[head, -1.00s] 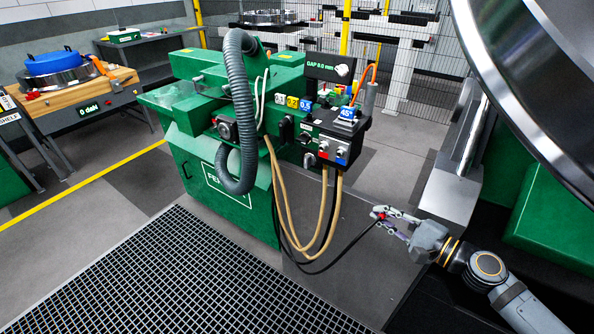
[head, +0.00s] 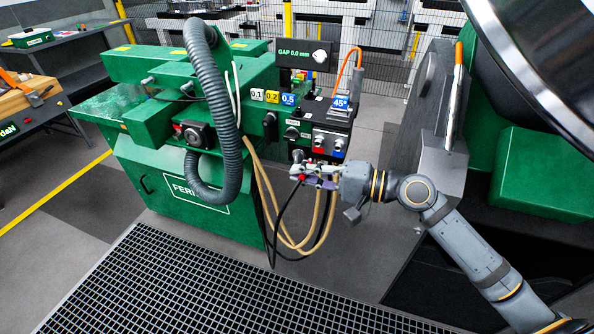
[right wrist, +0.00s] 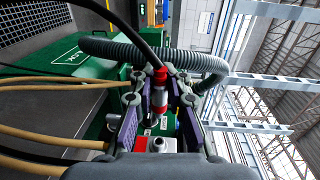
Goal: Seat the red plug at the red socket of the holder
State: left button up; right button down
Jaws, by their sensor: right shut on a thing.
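The red plug (right wrist: 158,88) is between the fingers of my right gripper (right wrist: 159,98), with a black cable running from it. In the head view the plug shows as a small red spot (head: 301,176) at the tips of my right gripper (head: 298,173), which is shut on it. The holder (head: 329,142) is the metal-faced panel on the dark box of the green machine, with a red-marked socket (head: 318,150) and a blue-marked socket (head: 339,153) side by side. The gripper and plug are just below the sockets in the picture; the plug appears apart from them. My left gripper is out of view.
A grey corrugated hose (head: 232,100) hangs in front of the green machine (head: 160,180). Tan hoses (head: 262,190) hang below the box, close to the gripper. A large metal wheel (head: 540,60) fills the upper right. A floor grating (head: 200,290) lies in front.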

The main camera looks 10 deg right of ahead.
aim_at(310, 160)
jog(key=shift+a+r+p, duration=0.1)
jog(key=shift+r+p, duration=0.05)
jog(key=shift+p, duration=0.3)
jog(key=shift+r+p, duration=0.1)
jog(key=shift+p, duration=0.45)
jog(key=w+d, duration=0.1)
jog(key=w+d+b, duration=0.1)
jog(key=shift+w+f, duration=0.35)
jog(key=shift+w, duration=0.05)
jog(key=shift+w+d+b, duration=0.35)
jog(key=shift+w, duration=0.2)
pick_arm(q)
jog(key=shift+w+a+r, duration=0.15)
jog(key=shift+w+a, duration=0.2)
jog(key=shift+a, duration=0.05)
pick_arm(e)
jog(key=shift+d+r, duration=0.1)
jog(key=shift+w, duration=0.1)
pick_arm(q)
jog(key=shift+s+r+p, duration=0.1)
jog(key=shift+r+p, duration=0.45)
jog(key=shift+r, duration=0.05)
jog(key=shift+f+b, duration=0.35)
pick_arm(e)
jog(key=shift+w+d, duration=0.6)
jog(key=shift+w, duration=0.3)
